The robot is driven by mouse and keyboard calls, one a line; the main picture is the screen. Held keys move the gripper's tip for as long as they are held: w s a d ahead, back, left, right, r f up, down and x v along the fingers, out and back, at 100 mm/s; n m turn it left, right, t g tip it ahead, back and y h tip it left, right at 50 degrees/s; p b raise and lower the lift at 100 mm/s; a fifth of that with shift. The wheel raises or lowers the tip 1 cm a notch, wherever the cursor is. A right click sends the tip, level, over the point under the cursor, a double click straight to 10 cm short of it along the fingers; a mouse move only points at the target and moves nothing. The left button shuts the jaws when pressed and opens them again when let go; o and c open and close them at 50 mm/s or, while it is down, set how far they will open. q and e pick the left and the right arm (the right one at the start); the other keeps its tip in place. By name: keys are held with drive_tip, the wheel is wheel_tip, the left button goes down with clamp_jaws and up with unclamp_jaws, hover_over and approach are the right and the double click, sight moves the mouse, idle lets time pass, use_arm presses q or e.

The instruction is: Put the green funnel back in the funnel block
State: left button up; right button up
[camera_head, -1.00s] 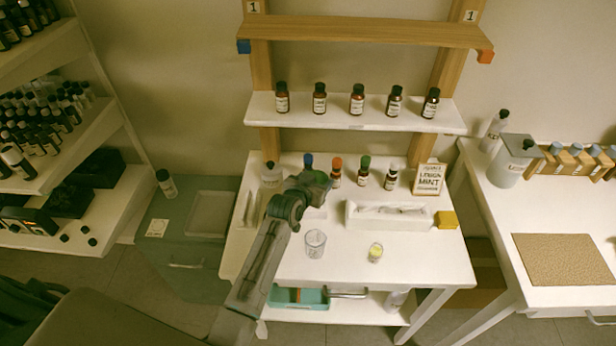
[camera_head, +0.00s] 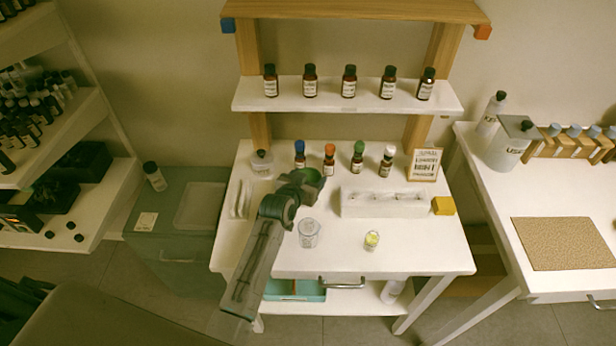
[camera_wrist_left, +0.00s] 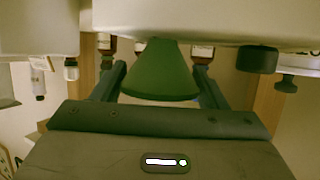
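The green funnel (camera_head: 316,174) is at the end of my left arm in the head view, above the middle of the white bench. In the left wrist view the green funnel (camera_wrist_left: 160,78) sits between the two fingers of my left gripper (camera_wrist_left: 160,75), which close in on its sides. That view looks upside down, so the wide rim appears to face up and the narrow end down. The fingertips are hard to make out in the head view (camera_head: 312,180). My right gripper is not in view.
Several capped bottles (camera_head: 330,160) stand behind the gripper on the bench. A clear beaker (camera_head: 309,234) and a small yellow-filled jar (camera_head: 371,240) stand in front. A shelf (camera_head: 345,99) is above.

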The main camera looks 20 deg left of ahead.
use_arm(q)
drive_tip(key=o, duration=0.3)
drive_tip(key=shift+w, duration=0.1)
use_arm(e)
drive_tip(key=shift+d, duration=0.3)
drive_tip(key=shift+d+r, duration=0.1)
use_arm(q)
drive_tip(key=shift+r, duration=0.6)
drive_tip(key=shift+b+v, duration=0.95)
drive_tip(key=shift+v, duration=5.1)
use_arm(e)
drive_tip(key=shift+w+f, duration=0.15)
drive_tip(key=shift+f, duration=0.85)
use_arm(q)
drive_tip(key=shift+f, duration=0.25)
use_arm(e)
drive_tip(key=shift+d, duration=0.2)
